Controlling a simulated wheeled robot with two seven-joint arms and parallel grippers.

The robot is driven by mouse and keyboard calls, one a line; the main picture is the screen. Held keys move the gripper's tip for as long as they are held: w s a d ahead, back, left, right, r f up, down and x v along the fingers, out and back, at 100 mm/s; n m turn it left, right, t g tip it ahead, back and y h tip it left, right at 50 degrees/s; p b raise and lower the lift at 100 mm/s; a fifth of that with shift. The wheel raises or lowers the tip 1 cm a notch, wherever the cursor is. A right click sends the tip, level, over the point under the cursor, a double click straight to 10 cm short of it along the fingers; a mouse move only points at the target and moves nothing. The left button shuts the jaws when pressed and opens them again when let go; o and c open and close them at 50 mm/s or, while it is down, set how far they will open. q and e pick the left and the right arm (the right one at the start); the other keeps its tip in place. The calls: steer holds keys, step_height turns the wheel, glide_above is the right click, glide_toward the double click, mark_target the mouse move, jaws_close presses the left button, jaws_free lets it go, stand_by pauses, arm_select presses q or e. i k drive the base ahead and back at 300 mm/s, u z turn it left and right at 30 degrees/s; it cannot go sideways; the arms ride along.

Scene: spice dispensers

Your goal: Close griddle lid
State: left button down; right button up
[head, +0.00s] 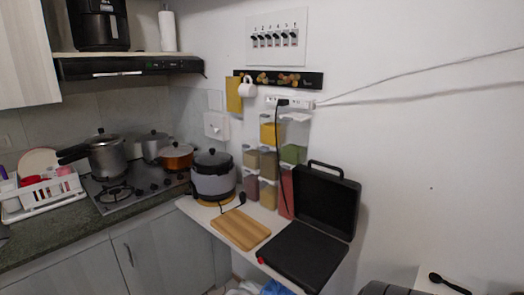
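The black griddle stands open on the white counter (196,212) near its right end. Its lid (325,202) is raised and leans back close to the wall, with a handle (326,169) along its top edge. Its flat base (302,257) lies in front of the lid, with a small red spot (261,261) at the left corner. Neither of my grippers shows in the head view.
A wooden board (241,229) lies left of the griddle, with a dark pot-like cooker (213,178) behind it. Spice dispensers (268,165) hang on the wall beside the lid. A black cord (277,135) hangs from the power strip (290,102). A dark ribbed object (388,289) shows at the bottom edge.

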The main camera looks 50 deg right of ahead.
mark_target(330, 202)
steer(key=i, duration=0.6)
steer(key=z, duration=2.3)
